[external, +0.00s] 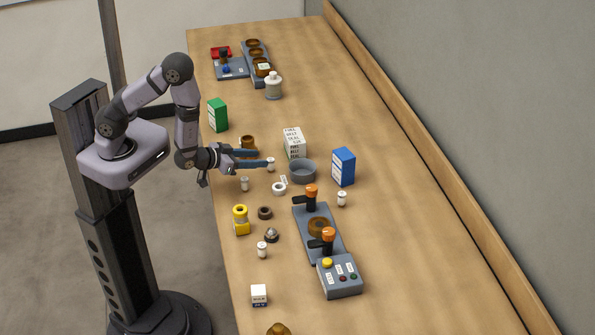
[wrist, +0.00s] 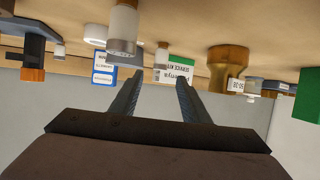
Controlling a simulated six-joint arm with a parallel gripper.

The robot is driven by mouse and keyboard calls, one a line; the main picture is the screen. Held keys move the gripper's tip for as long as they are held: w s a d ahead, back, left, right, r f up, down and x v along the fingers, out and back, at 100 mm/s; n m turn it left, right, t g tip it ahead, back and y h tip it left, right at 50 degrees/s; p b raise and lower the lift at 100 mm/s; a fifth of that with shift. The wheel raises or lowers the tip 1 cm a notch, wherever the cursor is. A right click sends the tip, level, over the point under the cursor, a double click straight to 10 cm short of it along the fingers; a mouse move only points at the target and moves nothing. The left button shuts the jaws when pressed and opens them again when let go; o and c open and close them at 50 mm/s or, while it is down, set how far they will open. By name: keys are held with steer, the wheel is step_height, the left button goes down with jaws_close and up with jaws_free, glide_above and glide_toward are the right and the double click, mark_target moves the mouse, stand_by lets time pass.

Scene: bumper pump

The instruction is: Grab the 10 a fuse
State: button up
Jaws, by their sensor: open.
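Several small white-capped cylinders that look like fuses stand apart on the table: one by my fingertips (external: 270,164), one nearer the front edge (external: 244,184), one right of the bowl (external: 342,198), and one lower down (external: 262,249). Their ratings are too small to read, so I cannot tell which is 10 A. My gripper (external: 260,158) is open and empty, low over the table, pointing right. In the wrist view, which looks upside down, a small cylinder (wrist: 161,57) shows beyond the gap between my fingers (wrist: 158,80). A larger, closer one (wrist: 122,28) is off to the left.
A white printed box (external: 294,143), grey bowl (external: 303,173), blue box (external: 343,167) and white ring (external: 279,188) stand close by. A brown turned piece (external: 248,142) is beside my fingers. The green box (external: 218,115) is behind. Orange-handled grey fixture (external: 318,227) lies lower right.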

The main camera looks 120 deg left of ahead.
mark_target(269, 159)
steer(key=shift+f+p+x, duration=0.15)
steer(key=shift+p+x, duration=0.6)
steer(key=shift+x, duration=0.95)
steer(key=shift+f+p+x, duration=0.2)
steer(key=shift+p+x, duration=0.5)
steer(key=shift+x, duration=1)
steer(key=shift+d, duration=0.15)
jaws_close()
